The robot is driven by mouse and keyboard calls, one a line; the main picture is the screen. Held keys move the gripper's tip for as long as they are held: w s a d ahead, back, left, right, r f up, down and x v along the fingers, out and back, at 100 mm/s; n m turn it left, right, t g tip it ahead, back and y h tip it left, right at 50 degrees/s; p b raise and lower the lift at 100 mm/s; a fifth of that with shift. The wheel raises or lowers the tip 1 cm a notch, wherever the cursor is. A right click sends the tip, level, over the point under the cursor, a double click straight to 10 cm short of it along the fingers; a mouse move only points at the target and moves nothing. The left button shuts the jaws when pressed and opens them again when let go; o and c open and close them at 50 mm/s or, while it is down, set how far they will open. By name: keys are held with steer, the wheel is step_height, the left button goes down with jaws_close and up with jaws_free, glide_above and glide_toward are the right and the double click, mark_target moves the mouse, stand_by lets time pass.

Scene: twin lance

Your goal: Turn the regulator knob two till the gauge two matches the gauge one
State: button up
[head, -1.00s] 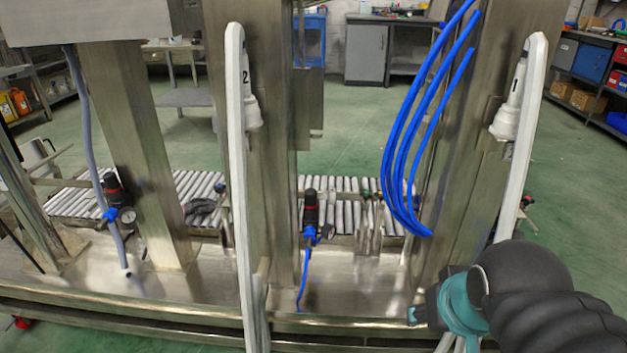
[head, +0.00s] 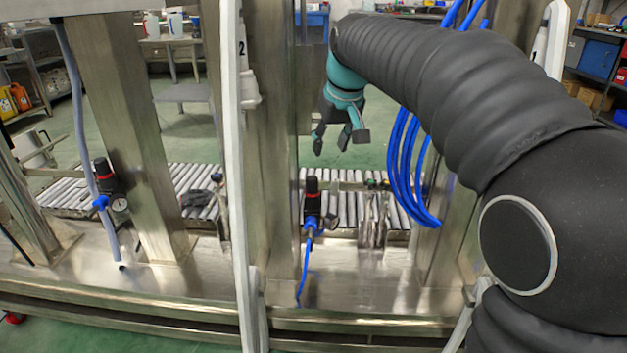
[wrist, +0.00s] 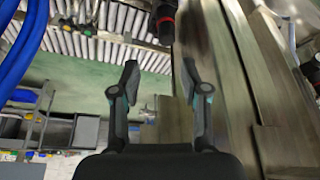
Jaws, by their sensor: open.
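A regulator (head: 312,200) with a black knob and a red ring stands at the middle of the steel frame, a blue hose below it. Its small gauge (head: 331,221) is beside it, seen edge-on. A second regulator (head: 103,176) of the same kind is at the left, with a round white-faced gauge (head: 119,204) too small to read. I cannot tell which is number two. My gripper (head: 338,140) is open and empty, pointing down, apparently above and behind the middle regulator. In the wrist view, a regulator (wrist: 164,22) shows at the top edge, beyond the open fingers (wrist: 159,78).
Steel posts (head: 275,150) and a white upright marked 2 (head: 236,200) stand left of the middle regulator. Blue hoses (head: 405,180) hang to its right, close to my arm. A roller conveyor (head: 345,208) runs behind. My arm hides much of the right side.

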mark_target(312, 178)
steer(key=x, duration=0.5)
steer(key=w+a+b+x, duration=0.1)
steer(key=x, duration=0.4)
steer(key=r+b+x, duration=0.1)
steer(key=x, duration=0.4)
steer(key=shift+w+a+f, duration=0.3)
steer(key=shift+w+a, duration=0.05)
steer(key=shift+a, duration=0.1)
jaws_close()
